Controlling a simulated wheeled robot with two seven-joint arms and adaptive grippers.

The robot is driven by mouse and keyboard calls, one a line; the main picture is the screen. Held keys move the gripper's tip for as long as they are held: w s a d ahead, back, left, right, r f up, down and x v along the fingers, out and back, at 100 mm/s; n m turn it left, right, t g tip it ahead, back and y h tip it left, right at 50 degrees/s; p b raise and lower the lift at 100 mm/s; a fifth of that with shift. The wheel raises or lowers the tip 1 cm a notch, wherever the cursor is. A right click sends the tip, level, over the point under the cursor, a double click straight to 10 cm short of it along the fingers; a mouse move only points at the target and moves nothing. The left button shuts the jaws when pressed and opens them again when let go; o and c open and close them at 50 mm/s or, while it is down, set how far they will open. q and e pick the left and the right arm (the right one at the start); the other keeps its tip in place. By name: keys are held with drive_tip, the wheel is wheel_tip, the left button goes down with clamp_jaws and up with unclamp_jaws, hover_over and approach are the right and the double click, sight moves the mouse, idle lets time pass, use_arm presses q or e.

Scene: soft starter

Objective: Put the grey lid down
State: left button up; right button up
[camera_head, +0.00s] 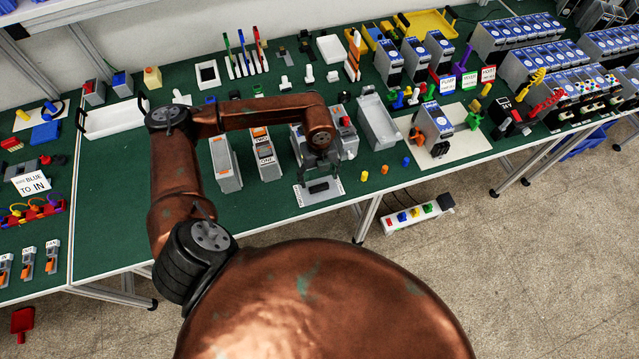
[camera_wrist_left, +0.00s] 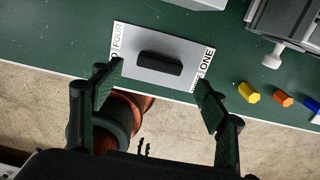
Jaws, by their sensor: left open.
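The grey lid (camera_head: 335,194) is a flat grey plate with a black bar handle, lying near the front edge of the green table. In the left wrist view the lid (camera_wrist_left: 139,72) lies flat between white printed strips, one reading FOUR and one reading ONE. My left gripper (camera_head: 319,172) is above the lid, fingers pointing down. In the left wrist view my left gripper (camera_wrist_left: 160,78) is open and empty, its fingers apart on either side of the handle and clear of it. My right gripper is not in view.
Grey modules (camera_head: 225,163) stand left of the lid, and an empty grey tray (camera_head: 379,122) stands to its right. Yellow, orange and blue pegs (camera_wrist_left: 249,92) stand right of the lid near the table edge. The green surface left of the modules has free room.

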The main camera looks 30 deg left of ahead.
sight(319, 186)
use_arm(q)
wheel_tip(319, 186, up, 7)
drive_tip(key=shift+f, duration=0.15)
